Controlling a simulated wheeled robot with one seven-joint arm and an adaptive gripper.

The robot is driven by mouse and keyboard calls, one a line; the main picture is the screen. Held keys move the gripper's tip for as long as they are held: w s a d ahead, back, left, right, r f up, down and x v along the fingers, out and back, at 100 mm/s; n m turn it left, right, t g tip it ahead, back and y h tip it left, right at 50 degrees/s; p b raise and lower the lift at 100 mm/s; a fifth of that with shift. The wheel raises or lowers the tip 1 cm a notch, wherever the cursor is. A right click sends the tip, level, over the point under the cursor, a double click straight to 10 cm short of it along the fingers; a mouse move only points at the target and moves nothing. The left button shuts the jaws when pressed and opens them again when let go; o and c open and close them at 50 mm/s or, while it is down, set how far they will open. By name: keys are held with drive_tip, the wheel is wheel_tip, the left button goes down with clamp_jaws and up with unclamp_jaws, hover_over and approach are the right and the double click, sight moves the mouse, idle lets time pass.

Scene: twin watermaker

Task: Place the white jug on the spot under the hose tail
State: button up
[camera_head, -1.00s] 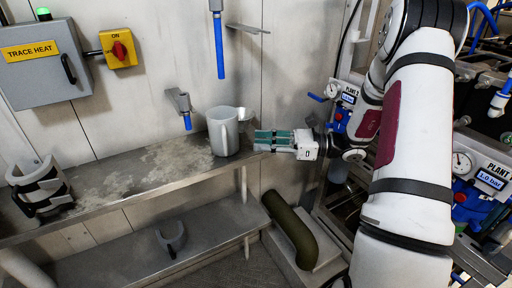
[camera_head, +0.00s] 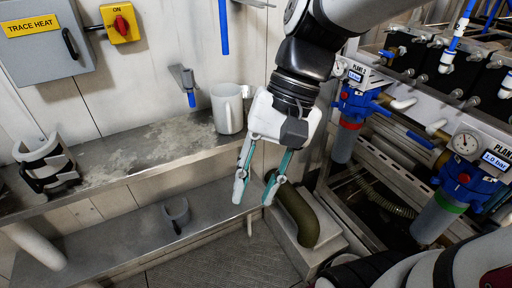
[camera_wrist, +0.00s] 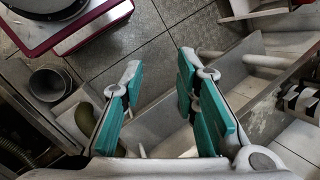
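The white jug (camera_head: 227,112) stands upright on the upper metal shelf (camera_head: 120,158), close to the wall. A long blue hose (camera_head: 223,32) hangs above it, and the two line up in the head view; I cannot judge the depth between them. A smaller grey fitting with a blue tail (camera_head: 190,98) sits on the wall just left of the jug. My gripper (camera_head: 253,200) is open and empty, apart from the jug, in front of the shelf's right end and pointing down. Its teal fingers are spread in the wrist view (camera_wrist: 160,70). I cannot make out the jug there.
A strapped white holder (camera_head: 48,165) stands at the shelf's left. A grey cuff (camera_head: 176,215) sits on the lower shelf (camera_head: 125,250). A dark olive bent pipe (camera_head: 298,215) rises right of my gripper. Filter housings (camera_head: 347,135) and pipework fill the right. The upper shelf's middle is bare.

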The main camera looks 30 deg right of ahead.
drive_tip(key=s+d+n+t+h, duration=0.3)
drive_tip(key=s+d+n+h, duration=0.1)
drive_tip(key=s+n, duration=0.1)
drive_tip(key=shift+s+r+n+h, duration=0.3)
drive_tip(key=shift+s+r+n, duration=0.05)
drive_tip(key=shift+s+n, duration=0.05)
wheel_tip(320, 180, up, 10)
drive_tip(key=t+p, duration=0.2)
drive_tip(key=p, duration=0.6)
drive_tip(key=shift+d+f, duration=0.15)
